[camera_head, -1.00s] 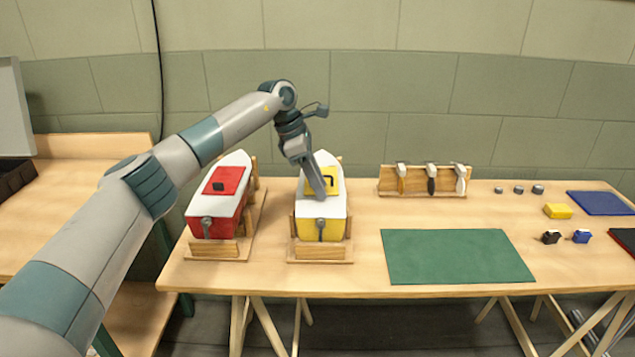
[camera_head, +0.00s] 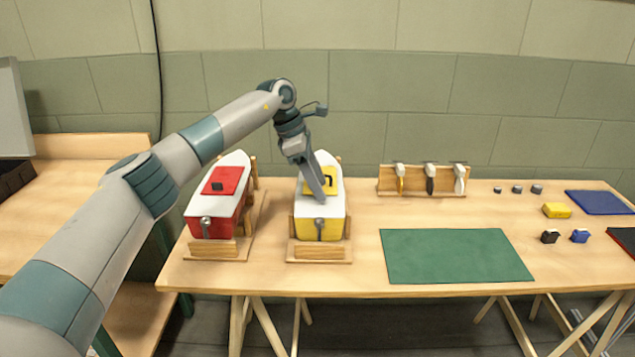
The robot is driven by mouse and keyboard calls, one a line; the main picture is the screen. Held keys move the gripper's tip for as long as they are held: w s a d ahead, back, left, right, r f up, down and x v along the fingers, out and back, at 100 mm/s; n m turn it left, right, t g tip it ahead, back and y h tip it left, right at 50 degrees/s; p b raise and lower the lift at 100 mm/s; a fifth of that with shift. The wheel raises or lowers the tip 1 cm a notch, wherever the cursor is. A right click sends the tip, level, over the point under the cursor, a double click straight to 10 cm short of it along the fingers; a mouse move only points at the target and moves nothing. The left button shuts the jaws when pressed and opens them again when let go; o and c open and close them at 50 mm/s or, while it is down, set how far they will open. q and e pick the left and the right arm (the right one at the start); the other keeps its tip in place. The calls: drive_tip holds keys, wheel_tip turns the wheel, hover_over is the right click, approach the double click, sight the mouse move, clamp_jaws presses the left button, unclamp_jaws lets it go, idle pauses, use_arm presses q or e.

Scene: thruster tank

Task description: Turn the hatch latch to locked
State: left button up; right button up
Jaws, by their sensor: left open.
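A yellow and white model boat (camera_head: 334,215) sits in a wooden cradle on the table. Its yellow hatch (camera_head: 331,175) carries a small dark latch (camera_head: 328,180). My left gripper (camera_head: 321,196) points down at the left front part of the hatch, its fingers covering part of it. The gripper is open; whether it touches the hatch or the latch cannot be told. A red and white boat (camera_head: 214,225) with a red hatch (camera_head: 222,180) and a dark latch stands in a cradle to the left. My right gripper is not in view.
A wooden rack (camera_head: 445,191) with several hanging tools stands at the back of the table. A green mat (camera_head: 455,256) lies right of the yellow boat. A yellow block (camera_head: 557,210), a blue mat (camera_head: 600,203) and small parts lie at the right.

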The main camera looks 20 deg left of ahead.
use_arm(q)
drive_tip(key=shift+f+n, duration=0.1)
drive_tip(key=shift+n, duration=0.4)
